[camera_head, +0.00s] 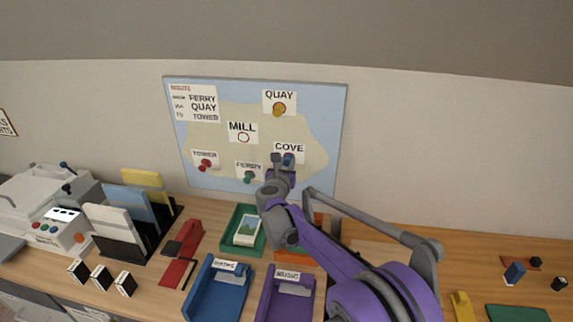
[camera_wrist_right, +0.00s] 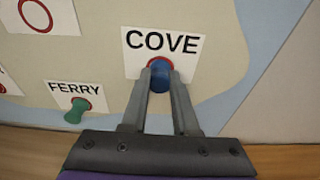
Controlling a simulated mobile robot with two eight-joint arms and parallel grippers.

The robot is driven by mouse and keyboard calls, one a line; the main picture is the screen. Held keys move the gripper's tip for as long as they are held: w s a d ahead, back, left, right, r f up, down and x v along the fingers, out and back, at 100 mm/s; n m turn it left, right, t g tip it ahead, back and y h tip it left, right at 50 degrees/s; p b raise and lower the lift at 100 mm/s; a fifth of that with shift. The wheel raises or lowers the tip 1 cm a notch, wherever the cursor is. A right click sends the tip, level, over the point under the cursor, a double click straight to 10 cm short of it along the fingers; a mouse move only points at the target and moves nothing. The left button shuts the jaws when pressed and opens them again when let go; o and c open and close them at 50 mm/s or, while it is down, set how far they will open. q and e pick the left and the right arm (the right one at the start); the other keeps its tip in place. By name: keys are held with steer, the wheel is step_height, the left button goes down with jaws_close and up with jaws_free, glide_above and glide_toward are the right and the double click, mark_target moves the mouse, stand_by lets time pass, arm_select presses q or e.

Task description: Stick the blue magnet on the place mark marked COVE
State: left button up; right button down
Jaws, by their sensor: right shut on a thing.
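The map board (camera_head: 338,110) hangs on the back wall with several white name cards. The COVE card (camera_head: 290,147) is at its lower right; in the right wrist view the COVE card (camera_wrist_right: 136,62) has a red ring. The blue magnet (camera_wrist_right: 160,76) is between the fingertips of my right gripper (camera_wrist_right: 160,72), over that red ring, at or very close to the board. My right gripper (camera_head: 284,158) is shut on it; in the head view the blue magnet (camera_head: 288,159) shows just past the fingers. My left gripper is not in view.
A yellow magnet (camera_head: 279,107) is on QUAY, a red one (camera_head: 206,163) at TOWER and a green one (camera_head: 248,177) at FERRY. The MILL ring (camera_head: 243,137) is empty. Trays, including a blue tray (camera_head: 200,297) and a purple tray (camera_head: 265,302), stand on the desk below.

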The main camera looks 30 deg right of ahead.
stand_by(0.3)
steer(key=c, duration=0.6)
jaws_free()
steer(key=f+v, duration=0.1)
steer(key=v, duration=0.6)
steer(key=shift+a, duration=0.1)
stand_by(0.5)
